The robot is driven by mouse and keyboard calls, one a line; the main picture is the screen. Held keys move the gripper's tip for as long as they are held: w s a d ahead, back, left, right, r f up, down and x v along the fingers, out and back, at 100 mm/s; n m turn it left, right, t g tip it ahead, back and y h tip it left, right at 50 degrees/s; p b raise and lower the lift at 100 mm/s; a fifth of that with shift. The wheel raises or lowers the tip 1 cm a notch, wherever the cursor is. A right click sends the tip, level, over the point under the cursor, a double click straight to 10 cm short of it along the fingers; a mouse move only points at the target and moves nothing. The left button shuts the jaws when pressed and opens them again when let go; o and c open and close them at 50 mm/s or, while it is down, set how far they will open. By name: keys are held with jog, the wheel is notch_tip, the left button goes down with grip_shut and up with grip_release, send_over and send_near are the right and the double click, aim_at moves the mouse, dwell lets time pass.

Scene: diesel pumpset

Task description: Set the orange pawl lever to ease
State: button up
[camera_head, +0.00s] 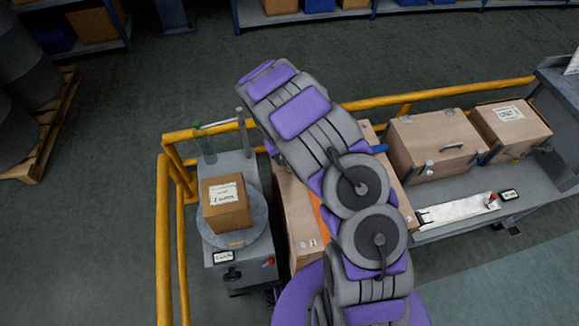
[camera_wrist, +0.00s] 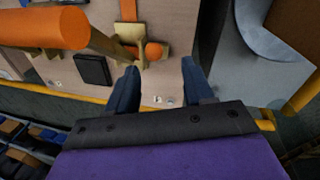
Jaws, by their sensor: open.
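My gripper (camera_wrist: 159,66) is open and empty in the wrist view, its two dark blue fingers spread apart over a pale wooden crate. Just beyond the fingertips is a brass-coloured bracket (camera_wrist: 128,40) with a small orange knob (camera_wrist: 153,50), lying roughly between the finger directions. A large orange cylindrical handle (camera_wrist: 45,27) on a brass arm fills the upper left. I cannot tell for sure which orange part is the pawl lever, or its setting. An orange strap (camera_wrist: 128,8) runs into the bracket. In the head view my arm covers most of the crate (camera_head: 300,225) and hides this hardware.
A black square plate (camera_wrist: 93,70) is on the crate. Left of the crate, a cardboard box (camera_head: 226,203) sits on a round turntable (camera_head: 205,232). Yellow rails (camera_head: 163,240) run along the left and back. Wooden cases (camera_head: 435,142) stand on the bench at right.

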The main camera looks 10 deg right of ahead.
jog(key=d+f, duration=0.1)
jog(key=f, duration=0.1)
jog(key=d+f+b, duration=0.1)
jog(key=f, duration=0.1)
jog(key=d+f, duration=0.1)
jog(key=f, duration=0.1)
jog(key=shift+w+f, duration=0.1)
jog(key=shift+f, duration=0.6)
jog(key=shift+a+f, duration=0.15)
jog(key=shift+a, duration=0.4)
jog(key=shift+d, duration=0.4)
jog(key=c, duration=0.4)
jog(key=shift+a, duration=0.15)
grip_shut()
jog(key=shift+w, duration=0.1)
